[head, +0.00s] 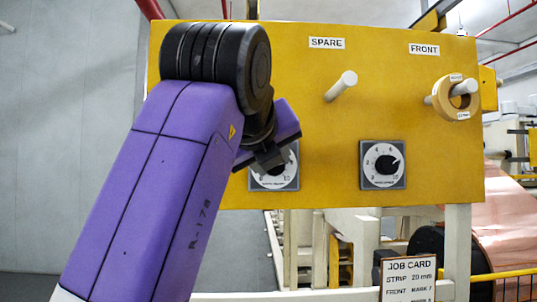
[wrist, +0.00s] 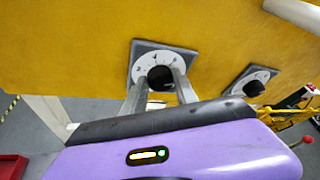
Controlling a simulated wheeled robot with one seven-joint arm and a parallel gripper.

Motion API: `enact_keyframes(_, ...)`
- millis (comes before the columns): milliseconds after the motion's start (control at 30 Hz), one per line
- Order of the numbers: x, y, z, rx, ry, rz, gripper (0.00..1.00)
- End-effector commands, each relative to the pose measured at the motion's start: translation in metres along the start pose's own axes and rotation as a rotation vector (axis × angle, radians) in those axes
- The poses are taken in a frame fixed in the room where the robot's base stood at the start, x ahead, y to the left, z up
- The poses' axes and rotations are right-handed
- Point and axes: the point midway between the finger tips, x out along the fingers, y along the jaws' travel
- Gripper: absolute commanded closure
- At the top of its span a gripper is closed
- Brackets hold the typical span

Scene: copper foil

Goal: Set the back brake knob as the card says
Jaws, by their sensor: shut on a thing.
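The left dial (head: 257,181) on the yellow panel is mostly covered by my gripper (head: 272,165) in the head view. In the wrist view, my two fingers stand either side of the black back brake knob (wrist: 160,77) on its white dial face (wrist: 150,56), gripping it. Its pointer and setting cannot be read. The right dial (head: 384,186), also with a black knob, is free and its pointer is towards the upper right. The job card (head: 408,279) at the bottom shows "STRIP 20 mm" and "FRONT MARK 7"; lines below are cut off.
The yellow panel (head: 330,120) carries an empty peg (head: 341,86) under "SPARE" and a tan ring (head: 455,97) on a peg under "FRONT". My arm hides the panel's upper left. A copper foil roll (head: 500,225) stands at the right.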

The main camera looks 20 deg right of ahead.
Motion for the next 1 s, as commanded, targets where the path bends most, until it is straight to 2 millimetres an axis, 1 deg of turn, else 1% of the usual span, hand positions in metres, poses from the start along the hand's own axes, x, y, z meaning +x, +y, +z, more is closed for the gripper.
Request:
enact_keyframes(100, 0.0006, -0.0017, -0.0007, 0.057, 0.009, 0.024, 1.0)
enact_keyframes(300, 0.0008, -0.0019, -0.0008, 0.113, 0.012, 0.047, 1.0)
enact_keyframes(833, 0.0015, -0.0016, -0.002, 0.134, 0.015, 0.056, 1.0)
enact_keyframes(867, 0.0015, -0.0016, -0.002, 0.134, 0.015, 0.056, 0.63)
enact_keyframes(900, 0.0016, -0.0015, -0.002, 0.134, 0.015, 0.056, 0.55)
enact_keyframes(967, 0.0014, -0.0015, -0.0017, 0.134, 0.015, 0.056, 0.44)
enact_keyframes(1000, 0.0013, -0.0016, -0.0016, 0.134, 0.014, 0.056, 0.44)
